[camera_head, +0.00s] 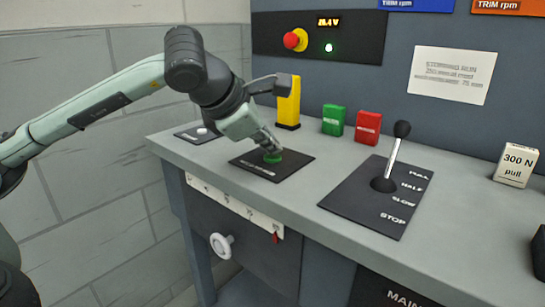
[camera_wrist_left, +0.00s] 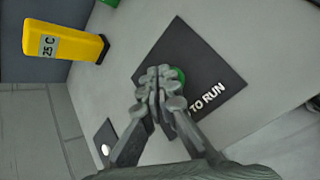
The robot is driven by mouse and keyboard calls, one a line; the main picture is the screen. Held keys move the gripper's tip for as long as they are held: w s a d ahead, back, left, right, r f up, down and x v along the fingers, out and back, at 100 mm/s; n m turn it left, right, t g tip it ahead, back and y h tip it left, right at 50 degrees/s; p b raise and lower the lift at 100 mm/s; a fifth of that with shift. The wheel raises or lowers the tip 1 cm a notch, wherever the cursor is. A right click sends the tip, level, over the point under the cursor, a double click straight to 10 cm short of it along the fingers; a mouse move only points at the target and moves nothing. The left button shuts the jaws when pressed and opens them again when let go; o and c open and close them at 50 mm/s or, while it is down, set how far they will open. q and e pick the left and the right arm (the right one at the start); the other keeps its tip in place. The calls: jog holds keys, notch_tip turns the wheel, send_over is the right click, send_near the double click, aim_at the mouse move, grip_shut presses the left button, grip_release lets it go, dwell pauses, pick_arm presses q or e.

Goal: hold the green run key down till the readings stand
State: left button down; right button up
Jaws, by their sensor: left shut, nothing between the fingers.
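The green run key (camera_head: 273,157) is a round green button on a black plate (camera_head: 291,166) on the grey bench. My left gripper (camera_head: 272,149) is shut and empty, with its fingertips right at the key from above. In the left wrist view the fingertips (camera_wrist_left: 158,84) cover much of the key (camera_wrist_left: 179,75), and green shows beside them; how far the key is pressed cannot be told. A lit readout (camera_head: 328,22) on the back panel shows a value that looks like 20.4 V, with a lit white-green lamp below it. My right gripper is not in view.
A yellow block (camera_head: 288,103), marked 25 C in the wrist view, stands just behind the gripper. Green (camera_head: 333,120) and red (camera_head: 368,127) blocks stand to its right. A lever (camera_head: 395,155) rises from a black plate (camera_head: 380,205). A 300 N block (camera_head: 516,166) stands far right.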

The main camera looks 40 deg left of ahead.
aim_at(270, 158)
pick_arm(q)
jog(key=shift+f+b, duration=0.45)
dwell(0.3)
jog(key=shift+r, duration=0.1)
dwell(3.5)
jog(key=shift+r+p, duration=0.7)
jog(key=shift+r, duration=0.15)
notch_tip(270, 158, up, 5)
jog(key=p, duration=0.4)
jog(key=shift+r, duration=0.1)
dwell(1.9)
